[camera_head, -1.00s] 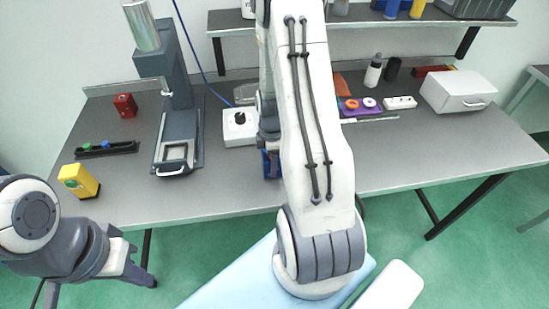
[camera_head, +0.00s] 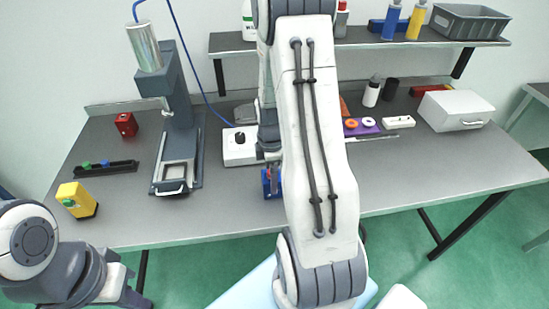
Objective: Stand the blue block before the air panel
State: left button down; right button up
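A blue object (camera_head: 267,184), which looks like the blue block, shows at the table's front part, just left of my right arm. It is partly covered, and I cannot tell whether it is held or stands on the table. The white box with a black knob (camera_head: 232,154), probably the air panel, stands just behind and left of it, with a blue hose running down to it. My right gripper is largely hidden by its own arm, close above the blue object; its fingertips cannot be made out. My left gripper (camera_head: 132,298) is low at the bottom left, off the table's front edge, its fingers cut off or unclear.
A grey press (camera_head: 178,130) stands left of the panel. A black tray (camera_head: 105,167), yellow block (camera_head: 76,200) and red block (camera_head: 126,124) lie further left. A purple holder (camera_head: 362,127) and white case (camera_head: 455,110) are at right. The right front tabletop is clear.

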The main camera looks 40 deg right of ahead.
notch_tip(320, 180, up, 9)
jog(key=shift+f+b, duration=0.2)
jog(key=shift+b, duration=0.15)
jog(key=s+a+r+m, duration=0.1)
jog(key=a+r, duration=0.1)
jog(key=a, duration=0.7)
jog(key=a+r, duration=0.2)
jog(key=a, duration=0.7)
jog(key=s+a+r+m+y, duration=0.1)
jog(key=s+a+r+m, duration=0.1)
jog(key=s+a, duration=1)
jog(key=s+m, duration=0.1)
jog(key=s, duration=0.2)
jog(key=shift+a+r, duration=0.15)
jog(key=shift+r, duration=0.05)
